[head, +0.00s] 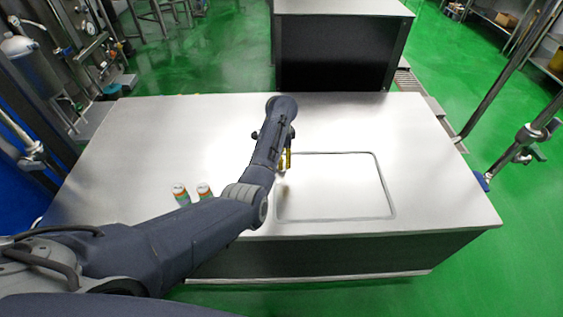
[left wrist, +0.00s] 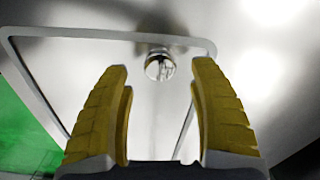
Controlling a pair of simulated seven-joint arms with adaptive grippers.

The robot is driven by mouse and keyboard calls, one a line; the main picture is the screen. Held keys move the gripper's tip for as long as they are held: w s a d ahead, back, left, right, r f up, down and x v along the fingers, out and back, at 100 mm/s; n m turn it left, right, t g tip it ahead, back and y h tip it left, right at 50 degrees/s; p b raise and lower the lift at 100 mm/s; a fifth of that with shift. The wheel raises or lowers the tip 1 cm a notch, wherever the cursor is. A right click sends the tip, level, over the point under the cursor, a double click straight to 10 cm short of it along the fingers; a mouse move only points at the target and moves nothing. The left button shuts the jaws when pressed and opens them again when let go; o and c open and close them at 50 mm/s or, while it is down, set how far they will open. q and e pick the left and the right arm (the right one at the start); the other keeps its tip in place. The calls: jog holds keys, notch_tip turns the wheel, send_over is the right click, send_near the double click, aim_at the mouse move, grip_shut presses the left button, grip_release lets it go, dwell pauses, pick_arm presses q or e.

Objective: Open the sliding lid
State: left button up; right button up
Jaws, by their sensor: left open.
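The sliding lid (head: 340,190) is a flat, rounded rectangular panel outlined in the steel tabletop, right of centre in the head view. In the left wrist view, a round shiny metal knob (left wrist: 158,70) stands on the panel (left wrist: 150,110), near one edge of its outline. My left gripper (head: 284,162) points down at the panel's left edge. In the left wrist view its yellow fingers (left wrist: 162,75) are apart, with the knob showing in the gap between them and nothing held. How far the fingertips are from the knob is unclear. My right gripper is not in view.
Two cans (head: 181,194) (head: 204,191) stand on the steel table (head: 130,150), left of my left forearm. The tabletop right of the lid is clear. A dark cabinet with a steel top (head: 340,55) stands behind the table. Pipes and a tank (head: 28,62) are at the left.

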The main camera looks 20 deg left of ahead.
pick_arm(q)
jog(key=shift+f, duration=1.4)
jog(key=shift+c, duration=0.4)
grip_shut()
